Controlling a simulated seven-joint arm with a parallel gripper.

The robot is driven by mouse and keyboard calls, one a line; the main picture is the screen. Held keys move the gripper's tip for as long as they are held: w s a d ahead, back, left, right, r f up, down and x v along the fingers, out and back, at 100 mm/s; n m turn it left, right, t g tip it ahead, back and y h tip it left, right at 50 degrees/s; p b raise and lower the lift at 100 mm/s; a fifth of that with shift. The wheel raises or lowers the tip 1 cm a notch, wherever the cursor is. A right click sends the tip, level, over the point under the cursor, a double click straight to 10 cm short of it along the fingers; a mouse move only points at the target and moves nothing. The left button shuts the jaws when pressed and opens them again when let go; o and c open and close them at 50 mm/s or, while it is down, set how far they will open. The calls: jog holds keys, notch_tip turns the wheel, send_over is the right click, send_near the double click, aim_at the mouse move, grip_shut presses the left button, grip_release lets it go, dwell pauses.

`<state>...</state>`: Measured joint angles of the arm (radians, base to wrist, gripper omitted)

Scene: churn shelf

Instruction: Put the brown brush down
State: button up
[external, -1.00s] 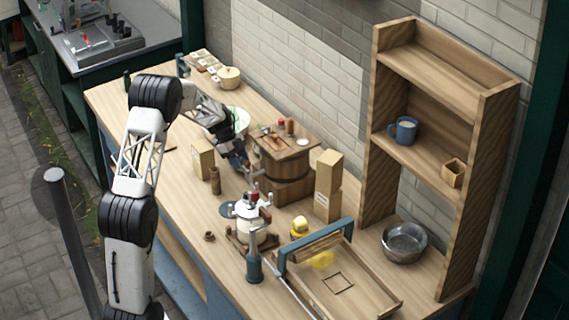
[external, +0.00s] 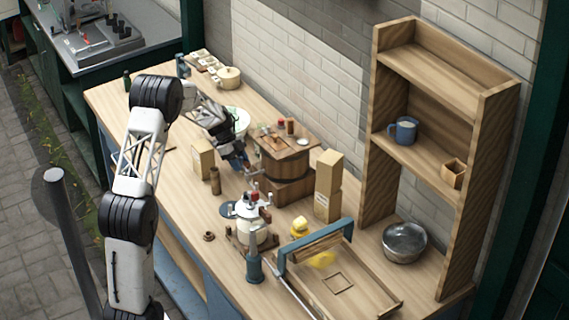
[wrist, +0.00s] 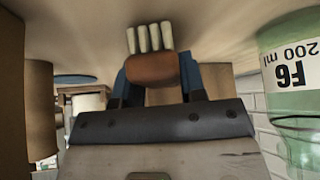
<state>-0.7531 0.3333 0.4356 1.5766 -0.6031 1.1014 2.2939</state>
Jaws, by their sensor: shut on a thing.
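The brown brush (wrist: 151,69) shows in the wrist view, with a rounded brown body and a row of pale bristles. My gripper (wrist: 160,84) is shut on it, with one blue finger on each side. The wrist picture is upside down, and the bristles point toward the wooden tabletop. In the external view my gripper (external: 241,164) is low over the worktable, between a beige carton and the wooden barrel. The brush cannot be made out there. I cannot tell whether the bristles touch the tabletop.
The barrel (external: 284,166) stands close right of my gripper, the carton (external: 203,159) left. A brown bottle (external: 215,181) and white churn-like device (external: 251,222) stand nearer. A green-tinted container labelled 200 ml (wrist: 296,135) is close in the wrist view. The table's left end has free room.

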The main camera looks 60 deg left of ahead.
jog(key=shift+f, duration=0.3)
jog(key=o, duration=1)
jog(key=shift+v, duration=3.95)
